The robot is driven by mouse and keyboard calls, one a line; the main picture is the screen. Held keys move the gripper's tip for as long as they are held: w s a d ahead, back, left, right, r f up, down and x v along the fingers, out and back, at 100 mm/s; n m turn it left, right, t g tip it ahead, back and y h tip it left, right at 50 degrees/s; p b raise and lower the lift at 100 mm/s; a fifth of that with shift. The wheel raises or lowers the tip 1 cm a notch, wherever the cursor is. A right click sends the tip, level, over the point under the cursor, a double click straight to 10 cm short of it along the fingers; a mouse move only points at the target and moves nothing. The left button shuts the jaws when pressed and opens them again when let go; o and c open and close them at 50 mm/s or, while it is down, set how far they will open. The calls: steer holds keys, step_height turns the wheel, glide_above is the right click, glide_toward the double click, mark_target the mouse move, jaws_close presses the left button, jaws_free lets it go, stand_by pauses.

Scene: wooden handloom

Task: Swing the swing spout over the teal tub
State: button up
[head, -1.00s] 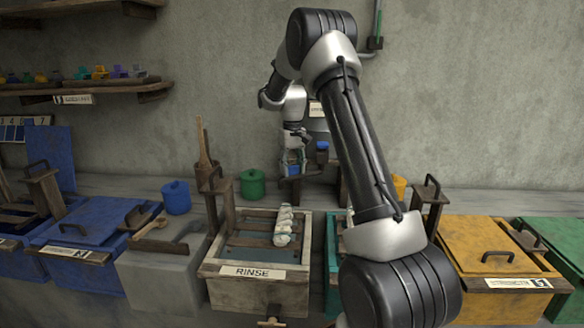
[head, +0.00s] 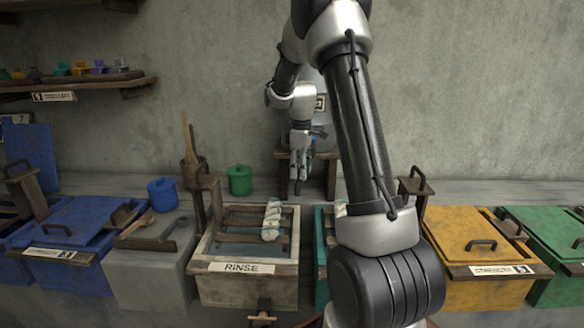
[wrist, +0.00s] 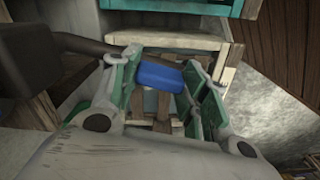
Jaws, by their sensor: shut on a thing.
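The teal tub (head: 320,262) stands right of the rinse tub in the head view, mostly hidden behind my arm. A teal rim (wrist: 190,8) shows at the top of the wrist view. My gripper (head: 300,172) points down in front of the wooden stand at the back wall. In the wrist view my gripper (wrist: 165,95) has its green-padded fingers on either side of a blue grip (wrist: 158,77) and is shut on it. A dark pipe (wrist: 75,43), which looks like the swing spout, runs from the left towards this grip. The spout's outlet is hard to make out.
The rinse tub (head: 206,245) has slats and a pale twisted bundle (head: 271,222) on top. Blue (head: 162,194) and green (head: 240,180) pots stand behind it. An orange tub (head: 455,240) and a green tub (head: 550,240) lie to the right. A wooden stand (head: 331,178) is behind my gripper.

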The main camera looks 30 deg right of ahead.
steer(key=s+d+n, duration=0.2)
steer(key=d+n, duration=1.2)
steer(key=n, duration=0.1)
steer(key=shift+s+d, duration=0.25)
steer(key=shift+d, duration=0.05)
stand_by(0.4)
steer(key=o, duration=1.5)
steer(key=shift+c, duration=0.2)
steer(key=shift+r, duration=0.1)
step_height(320, 180, up, 12)
